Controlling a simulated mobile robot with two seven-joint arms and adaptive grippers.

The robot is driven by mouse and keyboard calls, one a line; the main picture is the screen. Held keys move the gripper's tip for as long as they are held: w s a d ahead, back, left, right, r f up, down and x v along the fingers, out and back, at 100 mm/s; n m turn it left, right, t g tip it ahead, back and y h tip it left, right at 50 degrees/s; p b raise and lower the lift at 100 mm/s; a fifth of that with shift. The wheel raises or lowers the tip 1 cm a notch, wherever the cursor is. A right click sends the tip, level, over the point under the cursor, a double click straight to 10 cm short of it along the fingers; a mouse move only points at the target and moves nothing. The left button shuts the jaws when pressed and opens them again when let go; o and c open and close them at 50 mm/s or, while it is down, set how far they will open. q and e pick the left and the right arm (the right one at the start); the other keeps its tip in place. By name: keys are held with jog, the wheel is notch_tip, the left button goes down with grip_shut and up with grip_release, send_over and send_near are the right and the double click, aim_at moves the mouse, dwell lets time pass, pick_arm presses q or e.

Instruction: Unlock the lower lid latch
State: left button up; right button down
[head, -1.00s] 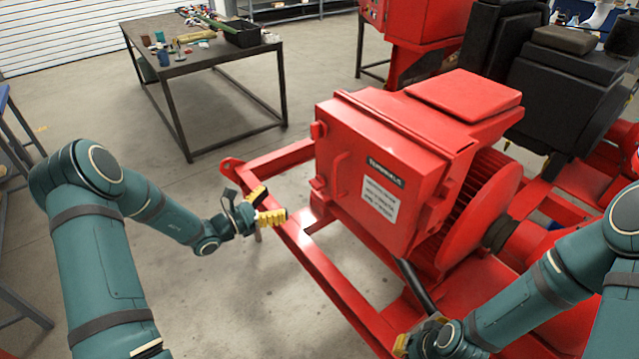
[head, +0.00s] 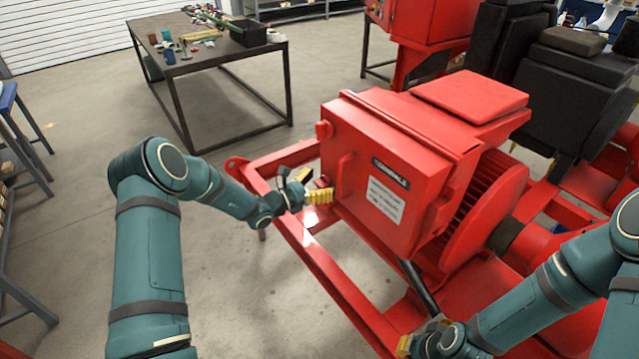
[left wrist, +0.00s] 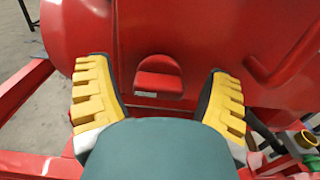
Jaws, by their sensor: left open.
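The lower lid latch (left wrist: 158,80) is a small red tab on the red housing, centred in the left wrist view. In the head view it is hidden behind my left gripper (head: 310,187). That gripper is open and empty, its yellow-padded fingers on either side of the latch in the left wrist view; I cannot tell whether they touch it. The lid (head: 410,170) is closed, with a nameplate and white label. An upper latch (head: 323,130) sits at the lid's upper left corner. My right gripper (head: 415,342) is at the bottom edge, partly hidden.
A red handle (head: 345,174) stands out from the lid, right of the latch. The red skid frame (head: 325,265) runs below the housing. A dark workbench (head: 215,55) with tools stands behind at the left. The floor between is clear.

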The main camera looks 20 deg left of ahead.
pick_arm(q)
jog(key=c, duration=1.2)
jog(key=shift+n, duration=0.3)
jog(key=n+p, duration=0.1)
jog(key=n, duration=0.3)
jog(key=shift+a, duration=0.15)
jog(key=n+p, duration=0.1)
jog(key=n, duration=0.3)
jog(key=shift+w+a+n, duration=0.1)
jog(key=shift+w+n, duration=0.05)
jog(key=shift+n, duration=0.25)
jog(key=n+p, duration=0.1)
jog(key=n, duration=0.3)
jog(key=shift+f+n+p, duration=0.2)
jog(key=shift+n+p, duration=0.1)
jog(key=shift+p, duration=0.05)
jog(key=shift+f+n+p, duration=0.15)
jog(key=shift+n+p, duration=0.25)
jog(key=shift+n, duration=1.5)
